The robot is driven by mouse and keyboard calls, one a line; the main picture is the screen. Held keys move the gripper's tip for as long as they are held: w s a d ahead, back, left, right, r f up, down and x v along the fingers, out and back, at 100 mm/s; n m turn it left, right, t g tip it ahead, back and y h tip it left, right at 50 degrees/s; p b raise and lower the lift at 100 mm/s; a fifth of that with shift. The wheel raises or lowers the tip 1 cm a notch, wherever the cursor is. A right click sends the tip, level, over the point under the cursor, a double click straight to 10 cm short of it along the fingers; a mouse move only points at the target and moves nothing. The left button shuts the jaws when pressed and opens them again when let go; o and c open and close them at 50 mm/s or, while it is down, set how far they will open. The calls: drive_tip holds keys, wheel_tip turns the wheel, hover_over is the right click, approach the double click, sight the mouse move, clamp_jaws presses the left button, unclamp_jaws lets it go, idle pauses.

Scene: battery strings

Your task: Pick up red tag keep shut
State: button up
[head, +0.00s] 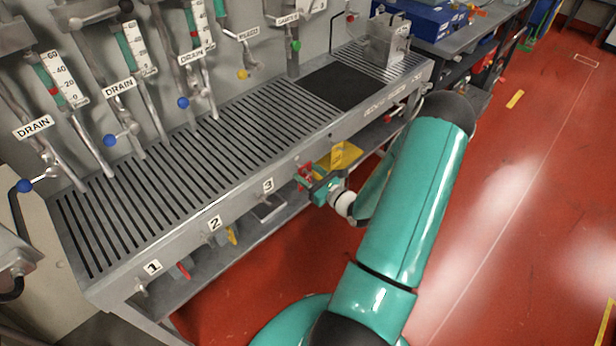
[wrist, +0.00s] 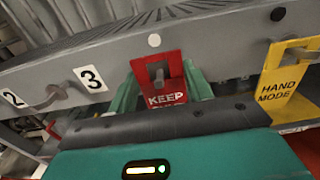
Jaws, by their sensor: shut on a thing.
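The red tag (wrist: 162,99) stands upright between my gripper's two green fingers in the wrist view. It has white lettering; "KEEP" is readable and the lower line is partly hidden by my gripper. A grey peg shows in the slot at its top, in front of the bench's front rail. My gripper (wrist: 163,92) is shut on the tag. In the head view the red tag (head: 304,174) shows at the bench's front edge, right of the number 3, with my gripper (head: 312,184) at it.
A yellow "HAND MODE" tag (wrist: 287,88) hangs close to the right of my gripper. The slotted bench (head: 205,135) has labels 1, 2 and 3 along its front. A lower shelf (head: 225,250) runs beneath. The red floor (head: 500,190) is open on the right.

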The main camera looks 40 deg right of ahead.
drive_tip(key=s, duration=1.8)
drive_tip(key=shift+d, duration=0.3)
